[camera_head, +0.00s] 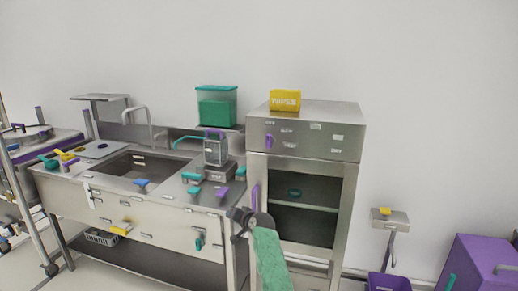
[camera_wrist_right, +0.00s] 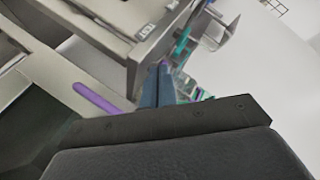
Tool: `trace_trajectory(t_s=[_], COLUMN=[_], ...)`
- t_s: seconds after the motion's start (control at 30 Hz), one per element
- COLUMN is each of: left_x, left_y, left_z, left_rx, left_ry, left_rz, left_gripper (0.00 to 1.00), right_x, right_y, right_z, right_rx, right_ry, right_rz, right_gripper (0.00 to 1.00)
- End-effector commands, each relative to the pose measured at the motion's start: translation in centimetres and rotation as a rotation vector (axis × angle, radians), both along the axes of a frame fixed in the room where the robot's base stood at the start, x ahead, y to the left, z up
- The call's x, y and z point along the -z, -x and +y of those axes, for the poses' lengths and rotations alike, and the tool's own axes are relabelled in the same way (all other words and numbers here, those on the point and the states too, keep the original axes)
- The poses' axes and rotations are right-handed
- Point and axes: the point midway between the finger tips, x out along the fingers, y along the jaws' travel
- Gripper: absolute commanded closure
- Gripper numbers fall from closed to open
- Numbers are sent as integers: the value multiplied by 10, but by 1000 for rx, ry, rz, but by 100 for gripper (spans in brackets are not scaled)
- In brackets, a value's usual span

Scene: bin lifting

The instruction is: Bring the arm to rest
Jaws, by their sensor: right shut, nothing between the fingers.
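My right arm (camera_head: 268,258) comes up from the bottom of the head view with a green patterned sleeve. Its dark gripper (camera_head: 238,218) is in front of the counter's right end, left of the steel cabinet (camera_head: 305,150). The gripper holds nothing. In the right wrist view the blue-grey fingers (camera_wrist_right: 158,84) are together and shut, with nothing between them. A purple handle (camera_wrist_right: 95,98) shows to the left of the fingers in that view, apart from them. My left gripper is not in view.
A steel sink counter (camera_head: 140,205) with teal, purple and yellow handles stands on the left. A teal bin (camera_head: 216,107) stands on a raised shelf behind. A yellow wipes box (camera_head: 285,100) sits on the cabinet. A purple bin (camera_head: 480,262) stands at the lower right.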

Motion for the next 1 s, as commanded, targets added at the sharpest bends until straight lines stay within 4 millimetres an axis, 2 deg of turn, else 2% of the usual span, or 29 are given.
trace_trajectory(t_s=[0.07, 0.17, 0.27, 0.47, 0.7, 1.0], left_x=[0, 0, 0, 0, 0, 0], left_y=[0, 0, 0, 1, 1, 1], left_z=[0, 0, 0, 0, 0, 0], left_rx=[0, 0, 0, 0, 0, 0], left_ry=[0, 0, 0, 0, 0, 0], left_rz=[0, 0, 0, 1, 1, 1], left_gripper=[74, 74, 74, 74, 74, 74], right_x=[-2, 10, 28, 78, 154, 241], right_y=[10, 29, 48, 96, 177, 287], right_z=[-15, -39, -59, -102, -158, -210], right_rx=[-16, -30, -38, -44, -46, -49], right_ry=[100, 232, 331, 500, 669, 788], right_rz=[-21, -26, -15, 37, 144, 277], right_gripper=[100, 100, 100, 100, 100, 100])
